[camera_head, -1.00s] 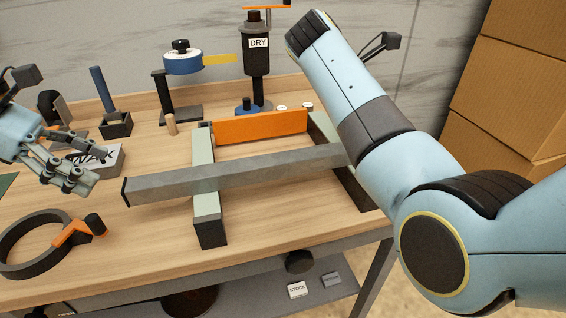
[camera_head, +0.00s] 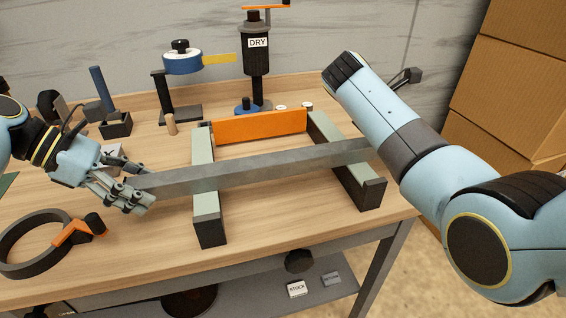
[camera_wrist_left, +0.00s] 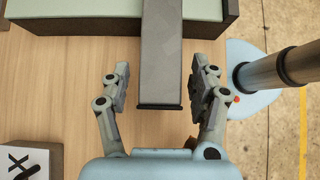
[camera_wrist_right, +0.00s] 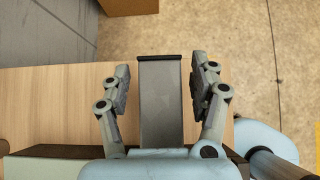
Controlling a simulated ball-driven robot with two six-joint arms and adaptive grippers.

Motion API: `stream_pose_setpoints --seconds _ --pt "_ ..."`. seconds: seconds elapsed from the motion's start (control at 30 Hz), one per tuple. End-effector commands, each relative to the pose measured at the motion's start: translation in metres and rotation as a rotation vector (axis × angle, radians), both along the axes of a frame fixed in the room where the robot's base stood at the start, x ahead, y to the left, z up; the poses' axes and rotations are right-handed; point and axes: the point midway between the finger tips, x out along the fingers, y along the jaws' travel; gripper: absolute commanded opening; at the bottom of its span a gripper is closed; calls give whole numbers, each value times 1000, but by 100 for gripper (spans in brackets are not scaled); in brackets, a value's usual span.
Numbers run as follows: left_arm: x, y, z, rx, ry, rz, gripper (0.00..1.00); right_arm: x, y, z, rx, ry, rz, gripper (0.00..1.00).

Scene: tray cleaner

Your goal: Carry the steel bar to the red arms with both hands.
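The grey steel bar (camera_head: 270,170) lies across two rests with pale green tops, the left rest (camera_head: 205,205) and the right rest (camera_head: 340,150). My left gripper (camera_head: 140,192) is at the bar's left end. In the left wrist view its open fingers (camera_wrist_left: 160,85) stand on either side of the bar (camera_wrist_left: 161,60), with gaps. My right gripper is hidden behind my arm in the head view. In the right wrist view its open fingers (camera_wrist_right: 160,85) flank the bar's other end (camera_wrist_right: 161,105), with gaps. I cannot make out any red arms.
An orange panel (camera_head: 260,126) stands between the rests. A dark ring with an orange clamp (camera_head: 40,245) lies at the front left. A black "DRY" device (camera_head: 257,60) and a blue-topped stand (camera_head: 182,62) stand behind. Cardboard boxes (camera_head: 515,80) are at the right.

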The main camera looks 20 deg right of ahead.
Motion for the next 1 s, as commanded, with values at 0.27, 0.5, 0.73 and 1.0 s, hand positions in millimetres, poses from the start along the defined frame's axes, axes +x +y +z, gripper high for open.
stream_pose_setpoints --seconds 0.27,0.5,0.73,1.0 --pt "0 0 0 0 0 0 22 0 0 0 0 0 0 22" --pt "0 0 0 0 -1 1 0 0 0 0 0 -1 1 0" --pt "0 0 1 0 -1 1 0 0 0 0 0 -1 1 0" --pt "1 0 9 -2 -6 0 0 1 0 9 -1 -6 0 0"
